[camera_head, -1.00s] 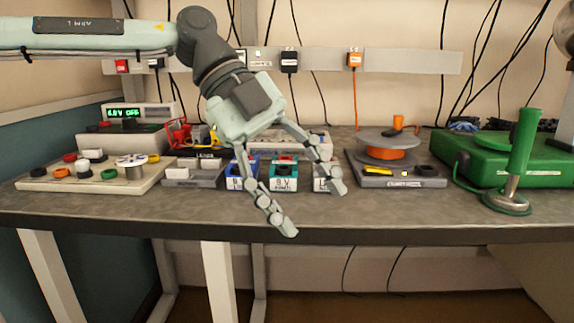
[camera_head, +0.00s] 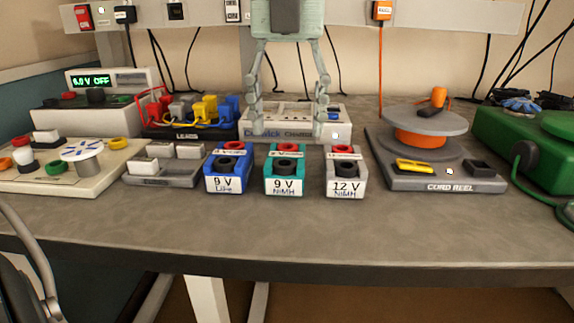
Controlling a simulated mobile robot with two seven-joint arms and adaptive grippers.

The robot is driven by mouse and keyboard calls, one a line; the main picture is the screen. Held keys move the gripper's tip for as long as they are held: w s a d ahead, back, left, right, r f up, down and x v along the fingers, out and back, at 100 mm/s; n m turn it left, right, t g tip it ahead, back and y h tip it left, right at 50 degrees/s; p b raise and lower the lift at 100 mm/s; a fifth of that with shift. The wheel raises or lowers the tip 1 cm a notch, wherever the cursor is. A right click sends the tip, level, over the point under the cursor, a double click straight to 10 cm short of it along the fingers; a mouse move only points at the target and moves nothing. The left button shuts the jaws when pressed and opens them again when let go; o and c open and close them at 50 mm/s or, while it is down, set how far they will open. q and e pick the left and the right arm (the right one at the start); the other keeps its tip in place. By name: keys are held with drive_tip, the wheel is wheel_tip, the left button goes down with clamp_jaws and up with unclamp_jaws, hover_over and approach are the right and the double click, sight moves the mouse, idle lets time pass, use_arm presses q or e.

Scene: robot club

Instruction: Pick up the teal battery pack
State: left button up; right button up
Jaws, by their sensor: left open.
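The teal battery pack (camera_head: 284,187), marked 9 V NiMH, stands upright on the bench with a red and a black terminal ring on top. It is the middle one of three packs. The blue pack (camera_head: 227,184) stands to its left and the grey 12 V pack (camera_head: 345,188) to its right, each with a gap between. My left gripper (camera_head: 288,128) comes down from the top centre, open and empty. Its fingers are spread wide and point down, above and behind the teal pack in the picture, in front of the white charger. My right gripper is not in view.
The white charger (camera_head: 292,110) lies right behind the packs. A grey cord reel base (camera_head: 440,183) is at the right and a grey block (camera_head: 165,177) at the left. The bench (camera_head: 290,228) is clear in front of the packs.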

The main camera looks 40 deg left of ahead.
sight(286, 154)
use_arm(q)
drive_tip(key=f, duration=0.5)
drive_tip(key=shift+w+a+f, duration=0.1)
drive_tip(key=shift+w+a, duration=0.1)
drive_tip(key=shift+a, duration=0.1)
drive_tip(key=shift+c, duration=0.4)
drive_tip(key=c, duration=1)
drive_tip(key=shift+c, duration=0.6)
